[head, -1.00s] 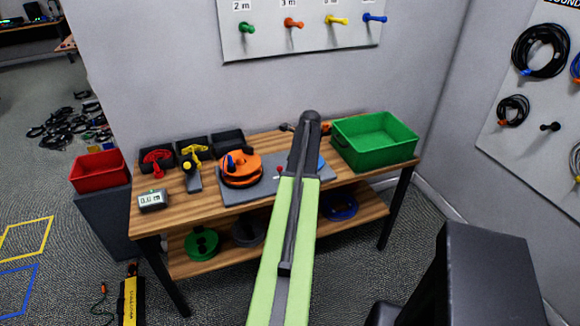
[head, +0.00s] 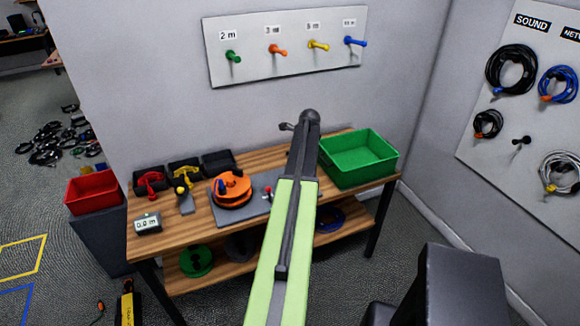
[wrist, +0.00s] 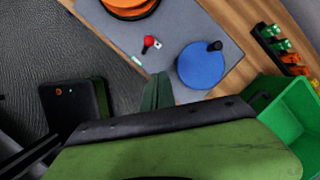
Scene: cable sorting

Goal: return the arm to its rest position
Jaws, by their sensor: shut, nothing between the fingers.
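My arm reaches up the middle of the head view, a pale green link (head: 285,240) with a dark upper end (head: 309,118) in front of the workbench (head: 190,222). My gripper is mostly hidden behind it there. In the wrist view the dark green fingers of my gripper (wrist: 158,92) show past its black and green body. They are shut and hold nothing. Beyond them are a grey mat (wrist: 110,35), a blue disc (wrist: 201,64) and a red-knobbed piece (wrist: 149,42). How far the fingers are from these I cannot tell.
A green bin (head: 358,165) stands on the bench's right, an orange reel (head: 232,187) left of my arm. A red bin (head: 92,195) is at far left. A peg board (head: 285,45) and a cable board (head: 520,140) hang on the walls. A dark block (head: 460,285) is at lower right.

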